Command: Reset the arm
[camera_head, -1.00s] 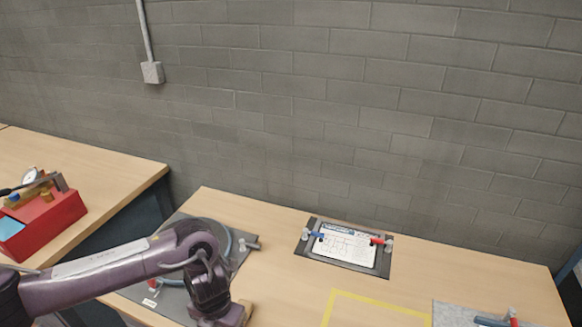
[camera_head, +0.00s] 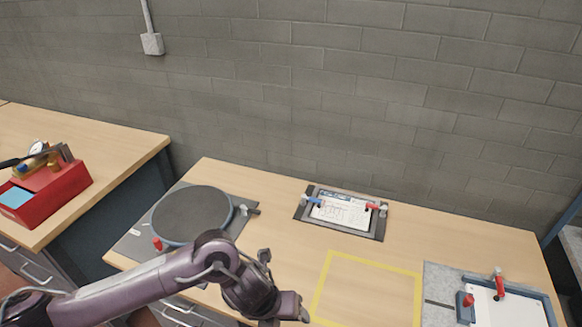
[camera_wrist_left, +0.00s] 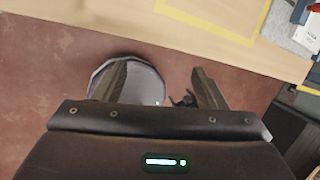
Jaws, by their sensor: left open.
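My left arm (camera_head: 165,285) comes in from the lower left in the head view and reaches across the table's front edge. My left gripper (camera_head: 290,311) is at the bottom of that view, left of the yellow taped square. In the left wrist view its two fingers (camera_wrist_left: 160,86) are spread apart with nothing held between them. They are above the reddish floor (camera_wrist_left: 55,60), just off the table edge. My right gripper is in neither view.
The wooden table (camera_head: 270,225) bears a round dark plate (camera_head: 192,215), a clamped white sheet (camera_head: 342,211), a yellow taped square (camera_head: 372,261) and a tray with a red clamp (camera_head: 520,309). A red toolbox (camera_head: 58,196) stands on the left bench.

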